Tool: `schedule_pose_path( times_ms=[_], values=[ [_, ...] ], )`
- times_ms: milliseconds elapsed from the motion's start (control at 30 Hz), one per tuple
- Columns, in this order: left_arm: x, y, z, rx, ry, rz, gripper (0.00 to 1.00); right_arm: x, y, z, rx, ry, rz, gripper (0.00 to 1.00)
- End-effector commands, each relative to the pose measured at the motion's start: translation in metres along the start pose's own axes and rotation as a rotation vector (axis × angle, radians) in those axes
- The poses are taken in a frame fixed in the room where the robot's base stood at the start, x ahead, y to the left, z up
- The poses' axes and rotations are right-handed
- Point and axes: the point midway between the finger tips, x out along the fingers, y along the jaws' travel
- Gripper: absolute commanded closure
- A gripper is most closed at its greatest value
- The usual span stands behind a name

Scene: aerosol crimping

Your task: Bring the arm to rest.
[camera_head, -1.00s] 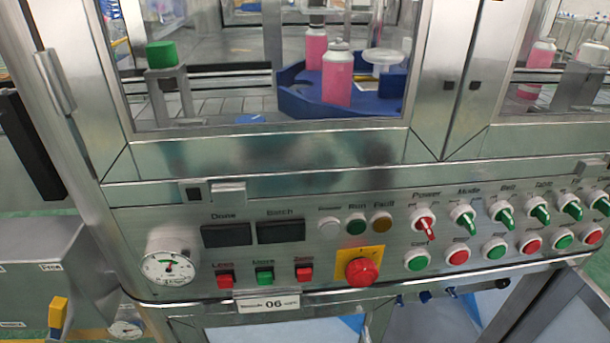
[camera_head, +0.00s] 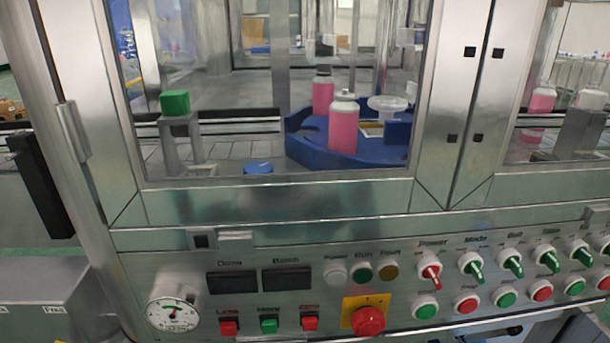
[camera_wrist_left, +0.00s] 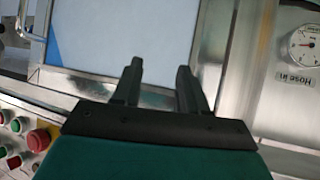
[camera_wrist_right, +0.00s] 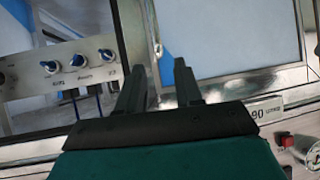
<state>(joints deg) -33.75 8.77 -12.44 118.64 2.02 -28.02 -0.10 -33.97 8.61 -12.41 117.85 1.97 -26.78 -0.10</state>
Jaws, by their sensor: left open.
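Neither gripper shows in the head view. In the left wrist view my left gripper (camera_wrist_left: 159,68) is open, with nothing between its two dark fingers. It is in front of a pale panel (camera_wrist_left: 130,30) with a metal frame. In the right wrist view my right gripper (camera_wrist_right: 157,66) has its fingers apart and holds nothing. It is near the lower front of the machine, by a pale framed panel (camera_wrist_right: 230,40) and a strip of blue knobs (camera_wrist_right: 78,61).
The control panel (camera_head: 210,258) runs along the machine's front, with a red emergency knob (camera_head: 368,321), switches and a gauge (camera_head: 173,313). Behind the glass, pink bottles (camera_head: 343,125) stand on a blue turntable (camera_head: 310,150); a green block (camera_head: 175,103) stands at left.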

Motion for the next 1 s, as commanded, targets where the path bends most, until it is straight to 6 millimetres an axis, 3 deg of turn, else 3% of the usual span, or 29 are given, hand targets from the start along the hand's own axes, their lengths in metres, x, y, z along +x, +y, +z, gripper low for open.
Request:
schedule_pose_path(
  times_ms=[33,233,500,1000],
  values=[
    [-0.020,0.000,-0.029,0.003,0.002,-0.005,0.57,-0.021,0.003,-0.028,-0.002,-0.001,0.010,0.65],
    [-0.050,-0.009,-0.069,0.007,0.022,-0.031,0.57,-0.051,0.011,-0.059,-0.006,-0.009,0.036,0.65],
    [-0.080,-0.018,-0.082,0.008,-0.006,-0.063,0.57,-0.080,0.019,-0.084,-0.015,-0.015,0.062,0.65],
    [-0.082,-0.022,-0.080,0.011,-0.009,-0.073,0.57,-0.082,0.021,-0.085,-0.017,-0.014,0.068,0.65]
  ],
)
